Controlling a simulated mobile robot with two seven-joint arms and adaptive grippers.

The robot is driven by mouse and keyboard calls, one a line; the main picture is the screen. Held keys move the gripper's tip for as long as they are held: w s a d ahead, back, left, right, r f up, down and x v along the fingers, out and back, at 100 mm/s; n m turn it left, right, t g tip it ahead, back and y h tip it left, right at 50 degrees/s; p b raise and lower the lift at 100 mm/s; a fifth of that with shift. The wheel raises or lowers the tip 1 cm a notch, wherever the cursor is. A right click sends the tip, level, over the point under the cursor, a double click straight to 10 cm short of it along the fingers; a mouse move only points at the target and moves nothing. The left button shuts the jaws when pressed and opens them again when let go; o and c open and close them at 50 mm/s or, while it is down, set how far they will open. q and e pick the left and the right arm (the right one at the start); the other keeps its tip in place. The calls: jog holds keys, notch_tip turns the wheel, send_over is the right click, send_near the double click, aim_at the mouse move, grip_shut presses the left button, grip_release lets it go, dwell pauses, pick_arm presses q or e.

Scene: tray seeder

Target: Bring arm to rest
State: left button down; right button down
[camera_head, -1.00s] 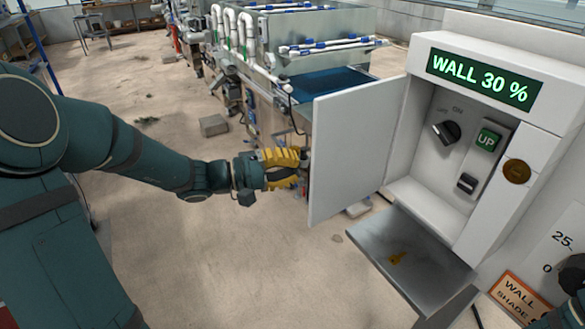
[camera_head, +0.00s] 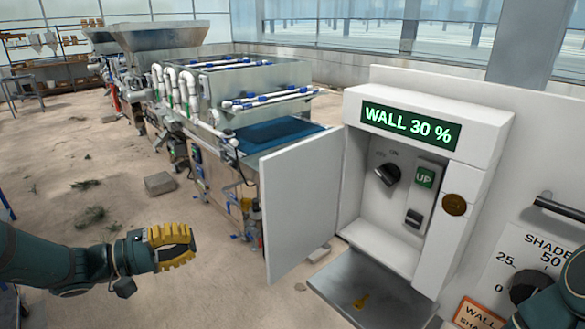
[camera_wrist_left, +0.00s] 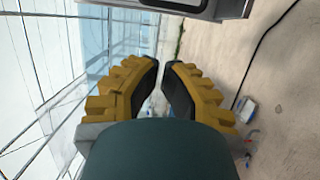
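My left gripper (camera_head: 178,247) is at the lower left in the head view, over the floor and clear of the white cabinet. In the left wrist view its two yellow fingers with black pads (camera_wrist_left: 161,72) lean towards each other with a narrow gap between the tips. Nothing is held between them. My right gripper is not in view; only a dark part of my right arm (camera_head: 555,308) shows in the lower right corner.
The white control cabinet (camera_head: 470,180) reads "WALL 30 %". Its door (camera_head: 300,205) stands open on the left. A grey shelf (camera_head: 340,285) juts out below. The metal seeder line (camera_head: 265,80) runs behind. Floor around my left gripper is free, with a grey block (camera_head: 160,183) farther back.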

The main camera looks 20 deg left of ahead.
pick_arm(q)
jog(key=s+d+f+m+g+y, duration=0.2)
jog(key=d+f, duration=0.5)
jog(key=f, duration=0.5)
jog(key=s+d+f+m+g+y, duration=0.2)
jog(key=d+f+g+y, duration=0.2)
jog(key=f, duration=0.9)
jog(key=s+d+f+m+g+y, duration=0.2)
jog(key=d+f+g+y, duration=0.1)
jog(key=d+f, duration=0.8)
jog(key=shift+s+f+g+y, duration=0.2)
jog(key=shift+f+g+y, duration=0.3)
jog(key=shift+f, duration=0.4)
jog(key=shift+w+a, duration=0.1)
